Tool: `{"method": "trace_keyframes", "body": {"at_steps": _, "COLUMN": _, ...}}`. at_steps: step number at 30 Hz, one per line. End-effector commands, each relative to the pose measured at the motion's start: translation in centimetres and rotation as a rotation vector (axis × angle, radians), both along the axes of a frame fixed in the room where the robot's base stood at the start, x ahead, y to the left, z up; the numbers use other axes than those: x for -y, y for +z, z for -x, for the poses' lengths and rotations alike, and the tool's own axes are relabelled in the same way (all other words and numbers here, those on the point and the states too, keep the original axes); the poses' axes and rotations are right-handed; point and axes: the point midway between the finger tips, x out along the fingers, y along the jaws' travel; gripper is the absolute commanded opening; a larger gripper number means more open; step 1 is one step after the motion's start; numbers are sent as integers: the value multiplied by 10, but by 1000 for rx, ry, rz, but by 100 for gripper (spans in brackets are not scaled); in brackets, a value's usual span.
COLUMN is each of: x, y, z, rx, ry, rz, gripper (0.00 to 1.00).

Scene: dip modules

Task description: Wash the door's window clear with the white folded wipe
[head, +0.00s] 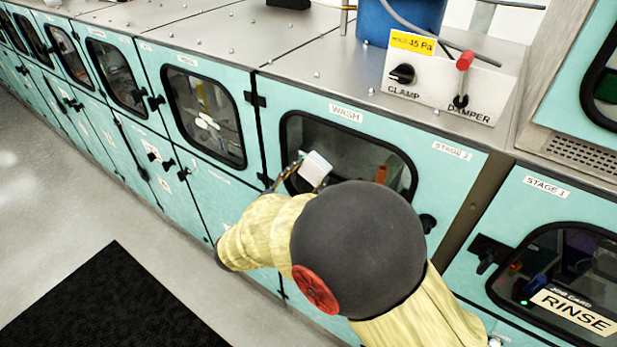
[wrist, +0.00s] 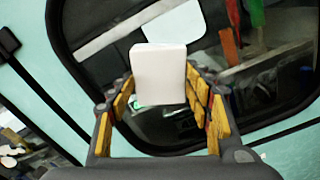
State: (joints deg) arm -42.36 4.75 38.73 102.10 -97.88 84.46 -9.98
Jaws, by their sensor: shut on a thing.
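The white folded wipe (head: 315,168) is held in my gripper (head: 300,178), in front of the left part of the window (head: 350,145) in the door labelled WASH (head: 440,185). In the wrist view the wipe (wrist: 160,72) stands out beyond the yellow-padded fingers of my gripper (wrist: 162,105). The window (wrist: 265,105) is dark there, with a black frame; I cannot tell whether the wipe touches it. Shapes show through or on the pane, including an orange piece and pale patches. My arm hides the lower part of the door in the head view.
A door handle (head: 428,223) sits at the right of the WASH door, and hinges (head: 255,99) at its left. The STAGE 1 door with a RINSE sign (head: 577,311) is at the right. A CLAMP and DAMPER panel (head: 440,90) stands on top. Floor at left is open, with a black mat (head: 115,305).

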Motion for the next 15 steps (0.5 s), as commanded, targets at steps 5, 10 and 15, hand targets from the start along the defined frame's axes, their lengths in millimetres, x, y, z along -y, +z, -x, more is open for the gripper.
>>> {"method": "trace_keyframes", "body": {"at_steps": 5, "x": -9, "y": 1, "z": 10, "rx": 2, "ry": 3, "rz": -1, "gripper": 30}}
{"method": "trace_keyframes", "body": {"at_steps": 10, "x": -19, "y": 1, "z": 23, "rx": 1, "ry": 3, "rz": -1, "gripper": 30}}
{"method": "trace_keyframes", "body": {"at_steps": 15, "x": -28, "y": 1, "z": 35, "rx": 2, "ry": 3, "rz": 0, "gripper": 30}}
